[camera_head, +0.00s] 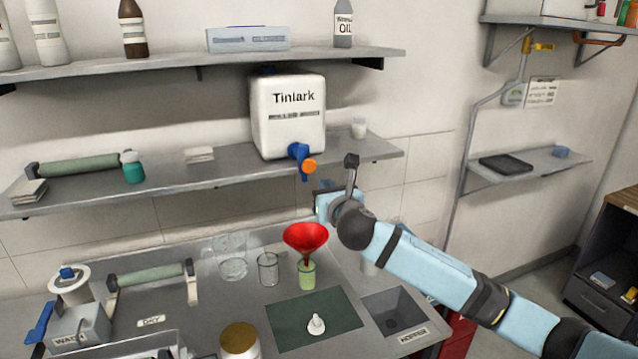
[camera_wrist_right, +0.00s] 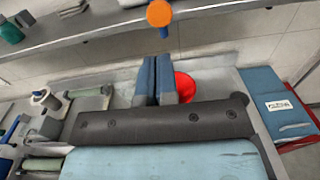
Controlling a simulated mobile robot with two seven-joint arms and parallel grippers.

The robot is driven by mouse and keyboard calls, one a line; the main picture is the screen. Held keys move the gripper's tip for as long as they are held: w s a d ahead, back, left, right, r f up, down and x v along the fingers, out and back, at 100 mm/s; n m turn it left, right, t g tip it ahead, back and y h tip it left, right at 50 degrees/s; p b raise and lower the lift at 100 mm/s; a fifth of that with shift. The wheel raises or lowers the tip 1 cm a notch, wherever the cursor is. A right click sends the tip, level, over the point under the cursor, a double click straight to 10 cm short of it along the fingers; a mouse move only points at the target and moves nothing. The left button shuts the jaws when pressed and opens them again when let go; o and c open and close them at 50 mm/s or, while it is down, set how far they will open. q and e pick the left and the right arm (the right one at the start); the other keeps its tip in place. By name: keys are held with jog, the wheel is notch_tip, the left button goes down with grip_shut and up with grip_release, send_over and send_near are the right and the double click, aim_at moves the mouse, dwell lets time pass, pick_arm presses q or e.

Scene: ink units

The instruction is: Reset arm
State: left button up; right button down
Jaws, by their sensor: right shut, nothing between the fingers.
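My right arm comes in from the right in the head view. Its gripper (camera_head: 326,186) is raised above the bench, below the shelf with the Tinlark container (camera_head: 288,115). In the right wrist view the two blue fingers of the right gripper (camera_wrist_right: 156,62) lie side by side, shut and empty. A red funnel (camera_head: 305,238) stands in a glass with yellow-green contents (camera_head: 306,274), below and left of the gripper, apart from it. The funnel also shows partly behind the fingers in the wrist view (camera_wrist_right: 186,86). My left gripper is not in view.
The container's blue tap with an orange end (camera_head: 309,166) hangs close above the gripper. Glasses (camera_head: 268,268) stand left of the funnel. A green mat (camera_head: 290,335) bears a small white object (camera_head: 316,323).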

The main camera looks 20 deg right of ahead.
jog(key=shift+s+a+r, duration=0.1)
jog(key=shift+s+r, duration=0.05)
jog(key=shift+s, duration=1)
jog(key=s+a+f+m+g+y, duration=0.25)
jog(key=s+f+m, duration=0.55)
jog(key=f, duration=0.5)
jog(key=s+a+f+m+g+y, duration=0.15)
jog(key=s+a+f+m, duration=0.25)
jog(key=s+f+m, duration=0.65)
jog(key=s+d+f+m+g+h, duration=0.1)
jog(key=s+d+f+m+g, duration=0.1)
jog(key=s+f+m, duration=1.2)
jog(key=s+f+g, duration=0.1)
jog(key=s+f, duration=0.2)
jog(key=s, duration=0.3)
jog(key=shift+s+d+m, duration=0.2)
jog(key=shift+s+m, duration=0.15)
jog(key=shift+s, duration=0.05)
